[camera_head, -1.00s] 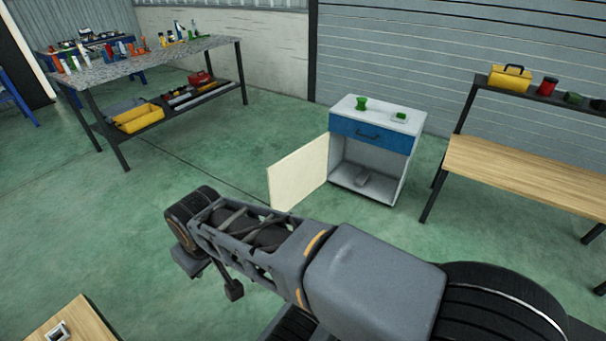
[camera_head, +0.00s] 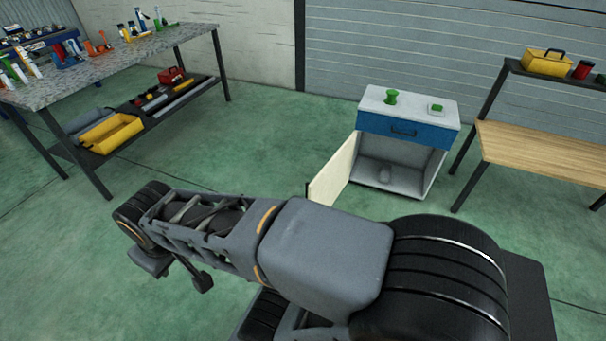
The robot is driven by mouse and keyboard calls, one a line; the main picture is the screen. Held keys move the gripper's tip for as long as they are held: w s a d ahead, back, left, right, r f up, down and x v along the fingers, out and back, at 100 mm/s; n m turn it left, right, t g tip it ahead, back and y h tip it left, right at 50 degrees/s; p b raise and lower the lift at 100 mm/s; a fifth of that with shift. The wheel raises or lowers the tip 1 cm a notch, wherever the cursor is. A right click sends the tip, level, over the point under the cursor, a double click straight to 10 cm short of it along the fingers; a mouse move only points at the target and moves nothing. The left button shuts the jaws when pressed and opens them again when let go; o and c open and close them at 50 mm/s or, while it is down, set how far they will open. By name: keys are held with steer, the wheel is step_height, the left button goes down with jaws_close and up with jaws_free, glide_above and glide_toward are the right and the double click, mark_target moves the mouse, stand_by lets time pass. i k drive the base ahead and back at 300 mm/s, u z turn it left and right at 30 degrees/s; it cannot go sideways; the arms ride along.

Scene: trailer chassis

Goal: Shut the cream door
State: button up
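The cream door (camera_head: 333,177) stands open at the left side of a small white cabinet (camera_head: 446,168). It swings out toward the front left, and its inner face shows. A thin dark piece (camera_head: 308,190) shows at the door's free edge; I cannot tell what it is. The cabinet has a blue drawer front (camera_head: 402,131), which looks shut. My arm crosses the foreground, in front of and below the cabinet. I cannot make out my gripper in this view.
A green item (camera_head: 391,97) and a smaller green-and-white one (camera_head: 436,108) sit on the cabinet top. A wooden bench (camera_head: 543,152) stands close on the right. A grey workbench (camera_head: 110,64) with tools is at the left. Open green floor lies between workbench and cabinet.

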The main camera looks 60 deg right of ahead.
mark_target(324, 188)
steer(key=i, duration=1.65)
steer(key=z, duration=2.2)
steer(key=i, duration=1.1)
steer(key=z, duration=1)
